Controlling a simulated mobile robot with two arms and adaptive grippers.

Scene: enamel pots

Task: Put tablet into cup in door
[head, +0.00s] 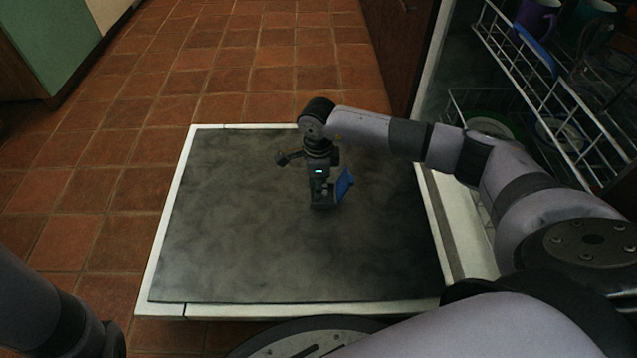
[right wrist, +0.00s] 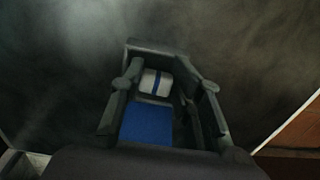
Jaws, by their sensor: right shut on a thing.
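The tablet (right wrist: 155,84) is a small white block with a blue stripe, seen in the right wrist view between the fingers of my right gripper (head: 322,199). That gripper is shut on it, low over the open dishwasher door. A blue flap (head: 345,186) stands tilted just right of the gripper; blue also shows below the tablet in the right wrist view (right wrist: 146,124). The cup's dark edge seems to lie around the tablet, but I cannot tell it clearly from the fingers. Whether the tablet touches the cup's floor is hidden. My left gripper is out of view.
The dark inner face of the door (head: 240,250) is otherwise bare, with a white rim. White wire racks (head: 530,85) with dishes and a purple mug (head: 537,14) are at the right. Tiled floor (head: 240,60) lies beyond; a green cabinet (head: 45,45) stands at the upper left.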

